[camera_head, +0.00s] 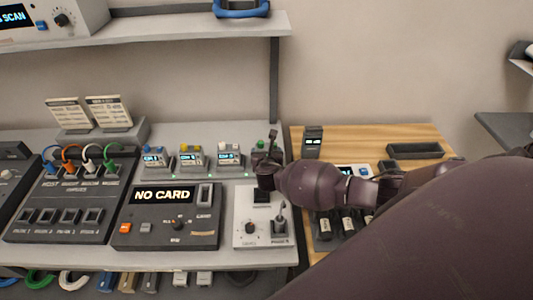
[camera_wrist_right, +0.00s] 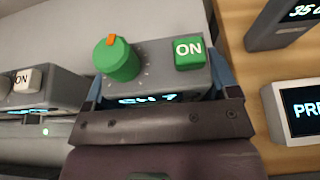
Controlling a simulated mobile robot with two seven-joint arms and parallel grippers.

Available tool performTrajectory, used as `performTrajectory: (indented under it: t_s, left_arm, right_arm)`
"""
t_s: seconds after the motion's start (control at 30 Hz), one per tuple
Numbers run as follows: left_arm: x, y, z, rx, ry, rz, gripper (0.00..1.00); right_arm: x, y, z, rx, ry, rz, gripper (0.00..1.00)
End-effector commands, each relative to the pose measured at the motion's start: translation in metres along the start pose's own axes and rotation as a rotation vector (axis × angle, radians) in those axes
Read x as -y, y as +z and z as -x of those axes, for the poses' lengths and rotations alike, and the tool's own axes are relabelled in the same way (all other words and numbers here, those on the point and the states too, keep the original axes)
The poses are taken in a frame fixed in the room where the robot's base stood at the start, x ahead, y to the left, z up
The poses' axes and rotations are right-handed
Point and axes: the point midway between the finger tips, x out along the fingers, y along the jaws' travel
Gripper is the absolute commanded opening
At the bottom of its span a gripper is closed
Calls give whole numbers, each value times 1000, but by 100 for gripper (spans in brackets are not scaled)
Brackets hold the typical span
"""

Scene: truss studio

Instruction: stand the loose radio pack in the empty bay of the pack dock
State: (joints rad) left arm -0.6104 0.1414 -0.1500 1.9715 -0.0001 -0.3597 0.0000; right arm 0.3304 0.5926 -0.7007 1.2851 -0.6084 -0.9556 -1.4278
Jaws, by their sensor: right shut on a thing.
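The loose radio pack is grey, with a green knob, a green ON button and a lit screen; in the right wrist view the pack (camera_wrist_right: 150,82) stands between my fingers. My right gripper (camera_head: 267,168) is shut on it at the right end of the pack dock (camera_head: 205,173). In the head view the gripper hides most of this pack and the bay beneath. I cannot tell if the pack's base is seated. Three other packs stand in the dock: a blue-knobbed one (camera_head: 155,157), a yellow-knobbed one (camera_head: 191,156) and a white-knobbed one (camera_head: 228,158). My left gripper is not in view.
A NO CARD console (camera_head: 168,228) and a white panel with a joystick (camera_head: 248,238) stand in front of the dock. A cable box (camera_head: 75,190) is at left. A wooden board (camera_head: 365,140) with a dark tray (camera_head: 415,151) and a small upright device (camera_head: 312,140) is at right.

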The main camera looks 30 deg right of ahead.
Motion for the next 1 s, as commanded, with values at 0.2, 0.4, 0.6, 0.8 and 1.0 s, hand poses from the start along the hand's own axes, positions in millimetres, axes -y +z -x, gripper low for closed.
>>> performTrajectory:
  t_s: [0.2,0.4,0.6,0.8,1.0]
  left_arm:
    - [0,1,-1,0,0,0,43]
    - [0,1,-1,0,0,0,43]
    - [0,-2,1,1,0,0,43]
    - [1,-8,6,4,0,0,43]
    - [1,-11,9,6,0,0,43]
  right_arm:
    - [0,-2,-1,1,1,0,90]
    - [0,-2,-1,1,0,0,91]
    - [0,-2,4,-1,1,0,91]
    - [0,-1,18,-1,0,1,91]
    - [0,-2,30,-1,1,0,91]
